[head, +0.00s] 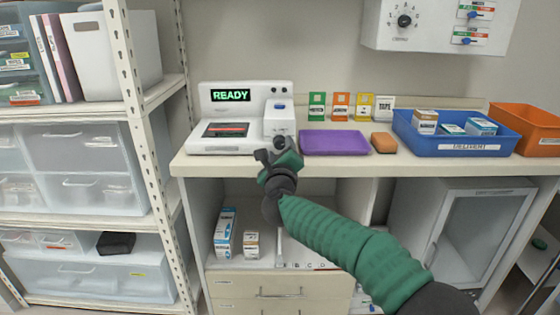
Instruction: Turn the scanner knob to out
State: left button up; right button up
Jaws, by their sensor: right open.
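The white scanner (212,108) stands at the left end of the counter, its green display reading READY. A dark flat panel (225,130) lies on its base. A raised block (280,122) at its right carries a small blue part (280,106). I cannot clearly make out a knob on the scanner; my gripper covers part of the area just below the block. My right gripper (272,150) is open, at the counter's front edge in front of the scanner's right side. I cannot tell whether it touches anything. My left gripper is out of view.
A wall box (438,38) has a round black dial (404,21) and two blue levers. On the counter are a purple tray (334,142), an orange block (384,142), several coloured cards, a blue bin (458,146) and an orange bin (530,117). A shelf rack (134,75) stands left.

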jog(key=s+p, duration=0.1)
jog(key=s, duration=1.5)
jog(key=shift+s, duration=0.25)
